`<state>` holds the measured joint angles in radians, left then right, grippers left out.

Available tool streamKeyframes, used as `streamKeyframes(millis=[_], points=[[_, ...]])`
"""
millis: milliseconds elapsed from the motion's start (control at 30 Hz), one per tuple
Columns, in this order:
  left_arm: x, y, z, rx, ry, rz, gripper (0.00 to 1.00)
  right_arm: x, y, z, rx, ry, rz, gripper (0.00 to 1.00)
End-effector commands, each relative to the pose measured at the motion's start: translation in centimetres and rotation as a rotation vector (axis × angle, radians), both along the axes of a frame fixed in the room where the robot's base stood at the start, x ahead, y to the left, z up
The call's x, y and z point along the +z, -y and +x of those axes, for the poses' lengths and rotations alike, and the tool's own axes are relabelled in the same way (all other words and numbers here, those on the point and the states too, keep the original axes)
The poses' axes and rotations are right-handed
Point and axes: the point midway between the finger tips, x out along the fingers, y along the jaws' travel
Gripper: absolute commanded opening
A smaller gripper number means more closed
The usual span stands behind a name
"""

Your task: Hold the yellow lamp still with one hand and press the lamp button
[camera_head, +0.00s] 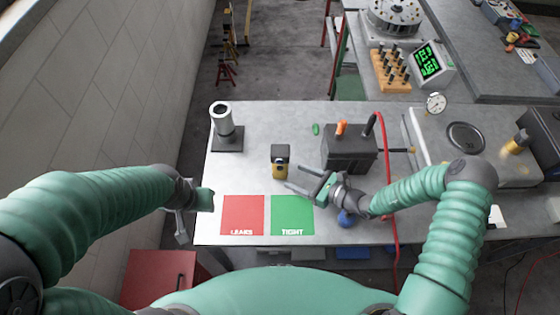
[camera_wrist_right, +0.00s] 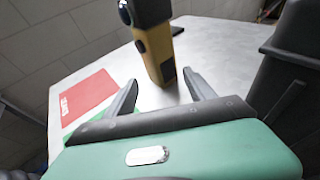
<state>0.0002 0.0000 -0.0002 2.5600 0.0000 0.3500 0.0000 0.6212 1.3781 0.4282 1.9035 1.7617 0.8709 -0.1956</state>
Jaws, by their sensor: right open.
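The yellow lamp (camera_head: 281,168), yellow with a black head, stands upright on the grey table in the head view. In the right wrist view the lamp (camera_wrist_right: 154,50) is ahead of the fingers, its top cut off by the frame. A small dark spot (camera_wrist_right: 140,46) on its side may be the button; I cannot be sure. My right gripper (camera_head: 299,180) is open and empty, just right of and nearer than the lamp, fingers pointing towards it. In the wrist view the gripper (camera_wrist_right: 160,83) shows no finger around the lamp. My left gripper (camera_head: 193,218) is at the table's left front edge, away from the lamp; its opening is unclear.
Red LEAKS (camera_head: 242,214) and green TIGHT (camera_head: 292,218) mats lie in front of the lamp. A dark box (camera_head: 347,157) with a red hose stands to the right. A grey cylinder on a stand (camera_head: 225,127) is back left. Table around the lamp's left is clear.

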Motion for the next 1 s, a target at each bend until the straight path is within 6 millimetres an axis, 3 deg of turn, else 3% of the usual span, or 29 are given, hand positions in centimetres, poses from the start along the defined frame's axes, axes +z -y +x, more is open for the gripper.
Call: streamKeyframes(millis=[100,333,767,1000], points=[[-1.6,0.0,0.0,0.000,0.000,0.000,0.36,-1.2,-1.8,1.2,0.004,0.002,0.000,0.63],[-2.7,0.0,0.0,-0.001,0.000,0.000,0.36,-1.9,-4.6,3.1,0.004,0.002,-0.001,0.63],[-2.8,0.0,0.0,0.000,0.000,0.000,0.36,-2.1,-5.5,3.7,0.003,-0.001,-0.001,0.63],[-2.8,0.0,0.0,0.000,0.000,0.000,0.34,-2.1,-5.5,3.7,0.003,0.000,-0.002,0.35]])
